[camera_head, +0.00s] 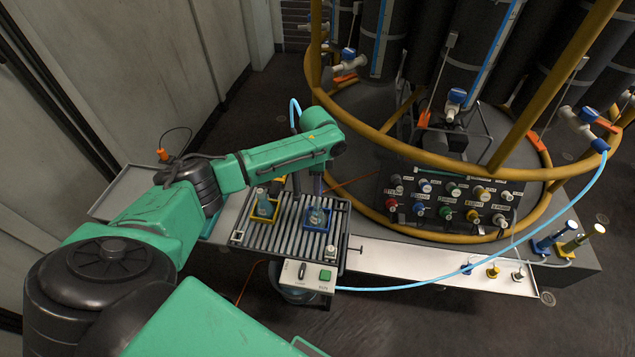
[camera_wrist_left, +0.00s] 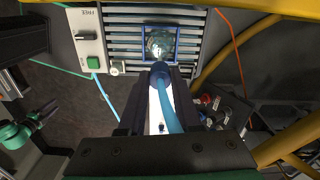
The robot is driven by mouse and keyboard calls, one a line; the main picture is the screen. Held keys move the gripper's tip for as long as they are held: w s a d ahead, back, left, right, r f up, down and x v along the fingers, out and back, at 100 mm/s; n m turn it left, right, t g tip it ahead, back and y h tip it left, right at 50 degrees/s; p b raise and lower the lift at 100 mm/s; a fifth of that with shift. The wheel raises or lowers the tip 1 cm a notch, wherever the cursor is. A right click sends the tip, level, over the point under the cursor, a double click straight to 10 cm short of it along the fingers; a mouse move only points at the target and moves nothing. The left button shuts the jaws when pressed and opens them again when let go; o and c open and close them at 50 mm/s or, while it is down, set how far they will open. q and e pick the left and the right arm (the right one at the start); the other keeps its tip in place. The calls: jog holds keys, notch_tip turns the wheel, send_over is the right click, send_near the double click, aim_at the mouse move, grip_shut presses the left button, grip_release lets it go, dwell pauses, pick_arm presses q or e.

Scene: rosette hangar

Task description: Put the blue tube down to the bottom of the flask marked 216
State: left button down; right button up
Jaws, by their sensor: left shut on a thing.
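My left gripper (camera_wrist_left: 159,98) is shut on the blue tube (camera_wrist_left: 172,108), which runs between its two dark fingers. The tube's round end (camera_wrist_left: 160,68) shows just past the fingertips, close to a clear flask (camera_wrist_left: 160,42) in a blue square frame. In the head view this flask (camera_head: 316,218) stands on the slatted bench, under my left gripper (camera_head: 318,188). I cannot tell whether the tube end is above the mouth or inside it. A second flask (camera_head: 264,207) stands left of it in a yellow frame. I cannot read any flask number. Part of my right arm shows small in the wrist view.
The slatted bench (camera_head: 285,240) has a control box (camera_head: 307,275) with a green button at its front. A white shelf (camera_head: 420,268) extends right with several small fittings. A yellow-railed rig with a valve panel (camera_head: 450,203) stands behind. A blue hose (camera_head: 455,280) crosses the shelf's front edge.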

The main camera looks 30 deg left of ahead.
pick_arm(q)
jog(key=shift+f+b, duration=0.75)
jog(key=shift+f, duration=1.3)
jog(key=c, duration=0.5)
grip_release()
jog(key=shift+o, duration=0.2)
jog(key=o, duration=0.5)
jog(key=shift+c, duration=0.2)
jog(key=shift+r, duration=0.1)
